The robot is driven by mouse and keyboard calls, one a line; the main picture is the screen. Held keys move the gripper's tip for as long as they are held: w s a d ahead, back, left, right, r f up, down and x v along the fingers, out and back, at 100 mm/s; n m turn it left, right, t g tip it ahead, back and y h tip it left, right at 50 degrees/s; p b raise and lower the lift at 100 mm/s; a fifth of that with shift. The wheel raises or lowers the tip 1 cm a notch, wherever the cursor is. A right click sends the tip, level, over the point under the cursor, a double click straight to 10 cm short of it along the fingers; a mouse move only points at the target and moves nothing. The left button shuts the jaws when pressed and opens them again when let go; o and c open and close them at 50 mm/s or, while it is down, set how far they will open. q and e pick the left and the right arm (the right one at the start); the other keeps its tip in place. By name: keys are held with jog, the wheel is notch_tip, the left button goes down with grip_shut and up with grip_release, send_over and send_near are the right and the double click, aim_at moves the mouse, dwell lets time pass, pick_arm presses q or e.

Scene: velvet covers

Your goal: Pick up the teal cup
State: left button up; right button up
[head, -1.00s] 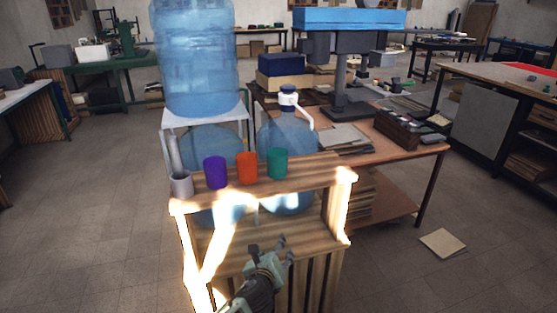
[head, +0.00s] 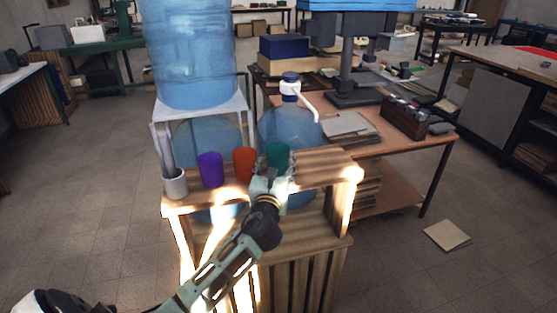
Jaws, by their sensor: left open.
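The teal cup (head: 278,154) stands on the wooden crate shelf (head: 321,161), at the right end of a row of cups. Its lower part is hidden behind my left gripper. My left gripper (head: 272,172) is open, just in front of the teal cup, with its fingers pointing towards it. I cannot tell whether the fingers reach around the cup or touch it. My right gripper is not in view.
A pump-topped water jug (head: 283,125) stands behind. A workbench (head: 400,137) is at the right.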

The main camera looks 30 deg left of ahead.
aim_at(279, 148)
pick_arm(q)
jog(key=x, duration=0.3)
jog(key=shift+w+r, duration=0.2)
jog(key=shift+x, duration=1)
jog(key=shift+w+a+f, duration=0.15)
jog(key=shift+w, duration=0.05)
jog(key=shift+c, duration=1)
jog(key=c, duration=0.4)
jog(key=shift+c, duration=1.1)
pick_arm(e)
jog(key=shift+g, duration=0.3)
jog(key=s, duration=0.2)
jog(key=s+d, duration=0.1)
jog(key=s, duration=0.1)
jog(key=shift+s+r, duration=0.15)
pick_arm(q)
jog(key=shift+p, duration=0.3)
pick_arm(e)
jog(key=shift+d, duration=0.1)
